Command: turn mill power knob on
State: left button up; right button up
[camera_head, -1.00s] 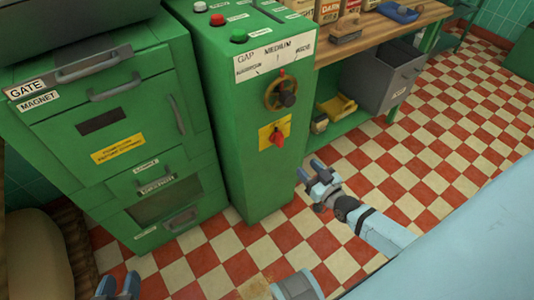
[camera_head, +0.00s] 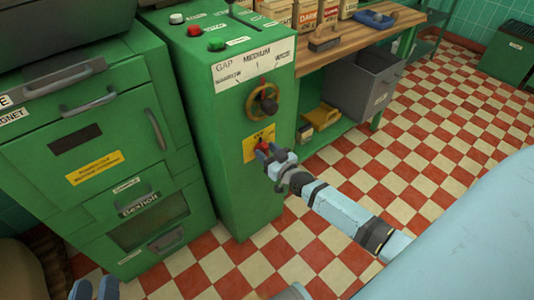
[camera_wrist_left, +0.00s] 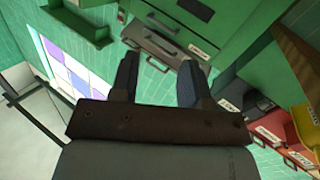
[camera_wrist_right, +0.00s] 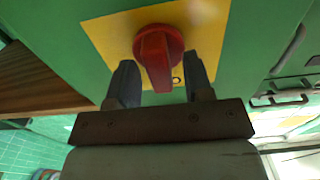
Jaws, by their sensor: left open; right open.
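The red power knob (camera_wrist_right: 158,55) sits on a yellow plate (camera_wrist_right: 102,36) on the green mill cabinet (camera_head: 232,180). In the head view the knob (camera_head: 264,145) is partly hidden by my right gripper (camera_head: 268,156). In the right wrist view my right gripper (camera_wrist_right: 160,88) is open, with one finger on each side of the knob's lower end; whether they touch it I cannot tell. My left gripper (camera_head: 95,290) is open and empty at the bottom left of the head view; it also shows in the left wrist view (camera_wrist_left: 157,75).
A gap handwheel (camera_head: 263,101) is above the knob. Red and green buttons (camera_head: 195,30) are on the cabinet top. Green drawers (camera_head: 100,160) stand to the left. A wooden shelf (camera_head: 345,45) and a grey bin (camera_head: 362,85) are to the right. Checkered floor is open at the right.

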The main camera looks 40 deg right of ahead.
grip_shut()
